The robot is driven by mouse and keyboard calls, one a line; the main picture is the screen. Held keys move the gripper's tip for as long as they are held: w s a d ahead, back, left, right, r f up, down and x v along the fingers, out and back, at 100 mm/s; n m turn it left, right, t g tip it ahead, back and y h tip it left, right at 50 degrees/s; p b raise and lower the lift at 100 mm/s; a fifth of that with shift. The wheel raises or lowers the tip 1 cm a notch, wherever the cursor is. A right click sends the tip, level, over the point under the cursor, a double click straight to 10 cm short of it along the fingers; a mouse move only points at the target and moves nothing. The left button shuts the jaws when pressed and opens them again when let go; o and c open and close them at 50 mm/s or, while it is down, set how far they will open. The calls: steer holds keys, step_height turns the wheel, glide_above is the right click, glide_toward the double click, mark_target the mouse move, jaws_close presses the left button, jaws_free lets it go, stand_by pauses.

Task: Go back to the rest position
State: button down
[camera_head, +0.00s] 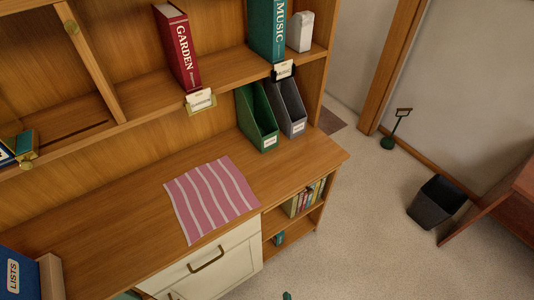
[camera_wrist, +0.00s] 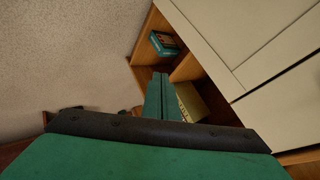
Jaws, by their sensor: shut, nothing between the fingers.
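My gripper (camera_wrist: 160,77) is shut and empty in the wrist view, its two green fingers together. It points toward the open shelves (camera_wrist: 188,67) at the end of the wooden cabinet, beside the cream drawer fronts (camera_wrist: 245,35). I cannot tell whether it touches anything. In the head view only a small green tip (camera_head: 287,296) shows at the bottom edge, in front of the cabinet; it looks like part of my gripper. The rest of my arm is hidden there.
The wooden desk top (camera_head: 120,205) bears a pink striped cloth (camera_head: 212,197), a green file holder (camera_head: 257,120) and a grey one (camera_head: 288,107). A blue LISTS box (camera_head: 20,275) is at lower left. A black bin (camera_head: 436,202) stands right. The carpet (camera_head: 365,220) between is clear.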

steer(key=s+a+r+n+t, duration=0.2)
steer(key=s+r+n, duration=0.1)
steer(key=r, duration=0.7)
steer(key=s+a+r+n+t, duration=0.2)
steer(key=s+r, duration=0.3)
steer(key=r, duration=0.6)
steer(key=s+a+r+n+t, duration=0.2)
steer(key=s+a+r+n, duration=0.1)
steer(key=r, duration=0.7)
steer(key=shift+s+a+r+n, duration=0.3)
steer(key=shift+s, duration=0.15)
